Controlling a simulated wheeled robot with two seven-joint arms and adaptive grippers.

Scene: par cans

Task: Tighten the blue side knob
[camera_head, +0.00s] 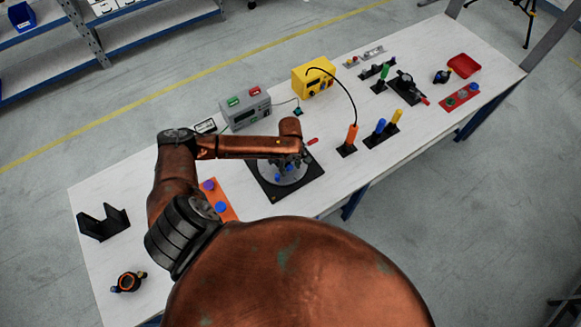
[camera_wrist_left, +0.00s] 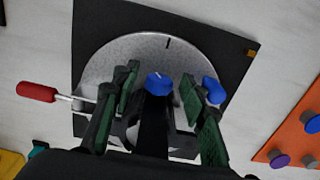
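A grey round disc (camera_head: 296,174) sits on a black square plate (camera_head: 263,188) on the table, under my left arm. In the left wrist view one blue knob (camera_wrist_left: 158,83) tops a dark post in front of the disc (camera_wrist_left: 110,62). A second blue knob (camera_wrist_left: 214,90) is at the right finger, on its outer side. I cannot tell which one is the side knob. My left gripper (camera_wrist_left: 161,82) is open, its green-padded fingers on either side of the first knob, with gaps visible. In the head view it (camera_head: 283,165) is partly hidden by its own wrist. My right gripper is not in view.
A red handle (camera_wrist_left: 36,91) with a metal shaft sticks out left of the disc. An orange board (camera_wrist_left: 297,140) with knobs is at the right. In the head view a grey box (camera_head: 246,108), a yellow box (camera_head: 314,78) and an orange-handled post (camera_head: 351,135) stand nearby.

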